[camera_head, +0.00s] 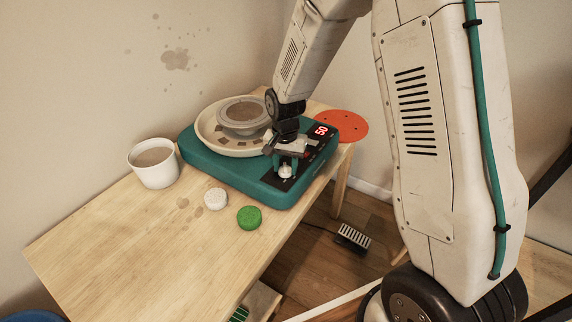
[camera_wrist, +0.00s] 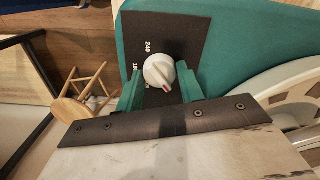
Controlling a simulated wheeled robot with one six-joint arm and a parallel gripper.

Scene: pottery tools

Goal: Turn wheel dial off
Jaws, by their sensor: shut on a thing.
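The green pottery wheel (camera_head: 225,182) stands on the wooden table with a black control panel on its front right. Its white dial (camera_head: 285,172) sits on this panel and also shows in the wrist view (camera_wrist: 158,70), with a reddish mark on its pointer ridge and printed numbers such as 240 beside it. The red display (camera_head: 320,130) is lit and reads 50. My gripper (camera_head: 286,163) points down at the panel and is shut on the dial; its teal fingers stand on either side of it in the wrist view (camera_wrist: 161,87).
A shallow bowl-like pan (camera_head: 212,135) with a grey wheel head (camera_head: 243,127) sits on top of the unit. The table's front left is clear.

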